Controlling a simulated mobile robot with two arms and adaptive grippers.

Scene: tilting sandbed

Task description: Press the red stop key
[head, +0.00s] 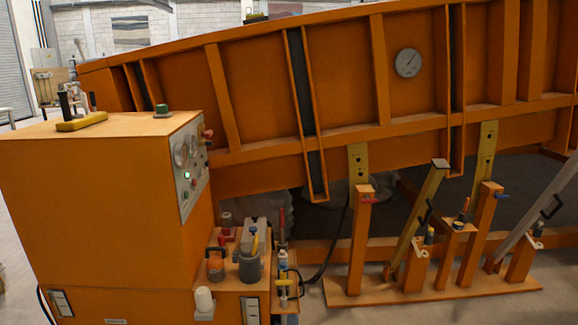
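The orange control cabinet (100,200) stands at the left, with a grey panel (188,165) on its right-hand face, seen at a steep angle. A red knob (208,134) sticks out at the panel's upper right edge. A smaller red button (193,183) sits lower on the panel, close to a green one (186,196). I cannot tell which red control is the stop key; no label is readable. Two round gauges (181,154) are on the panel's upper part. Neither of my grippers is in view.
The large orange sandbed (260,90) rises to the right behind the cabinet. A yellow-based lever unit (82,122) and a green button (162,110) are on the cabinet top. A low shelf (232,285) with tools and containers juts out below the panel. Orange posts (360,240) stand at right.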

